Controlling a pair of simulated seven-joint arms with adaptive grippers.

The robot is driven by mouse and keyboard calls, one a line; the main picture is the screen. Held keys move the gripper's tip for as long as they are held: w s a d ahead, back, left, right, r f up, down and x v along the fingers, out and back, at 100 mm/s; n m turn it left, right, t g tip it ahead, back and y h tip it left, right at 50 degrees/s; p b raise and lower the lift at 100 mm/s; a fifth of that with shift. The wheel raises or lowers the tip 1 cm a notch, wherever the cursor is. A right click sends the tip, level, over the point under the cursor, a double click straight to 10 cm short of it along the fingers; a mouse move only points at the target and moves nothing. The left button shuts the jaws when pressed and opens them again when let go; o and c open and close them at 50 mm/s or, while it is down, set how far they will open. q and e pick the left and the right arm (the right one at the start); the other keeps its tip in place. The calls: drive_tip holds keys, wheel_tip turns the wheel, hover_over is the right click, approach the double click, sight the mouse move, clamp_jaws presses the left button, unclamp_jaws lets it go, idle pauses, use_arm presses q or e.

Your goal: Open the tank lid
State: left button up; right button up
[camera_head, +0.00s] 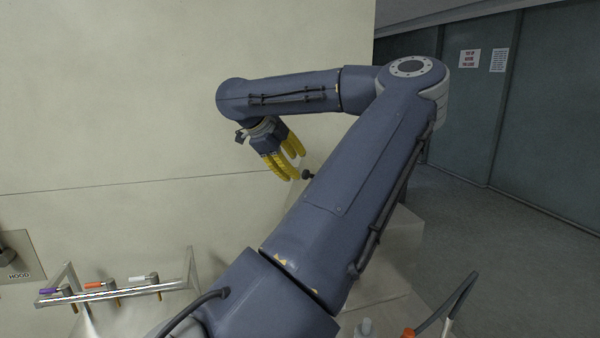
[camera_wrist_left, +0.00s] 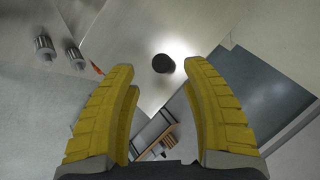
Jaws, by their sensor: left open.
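A round black knob (camera_head: 307,174) shows just right of my left gripper's fingertips in the head view. In the left wrist view the knob (camera_wrist_left: 163,63) stands on a pale, smooth metal surface (camera_wrist_left: 150,30), which looks like the tank lid. My left gripper (camera_head: 294,174) has yellow padded fingers spread open and empty. In the wrist view the knob lies ahead, between the two fingertips, with a gap on each side; no contact shows. My left arm hides most of the tank in the head view, so I cannot tell how the lid sits. My right gripper is out of view.
A rail with several coloured-handled valves (camera_head: 100,292) is at the lower left by the wall. Two metal cylinders (camera_wrist_left: 45,47) show at left in the wrist view. A grey floor (camera_head: 480,240) lies open at the right. The pale wall (camera_head: 110,100) stands behind the gripper.

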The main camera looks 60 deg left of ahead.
use_arm(q)
drive_tip(key=v, duration=0.7)
drive_tip(key=shift+s, duration=0.1)
idle(0.4)
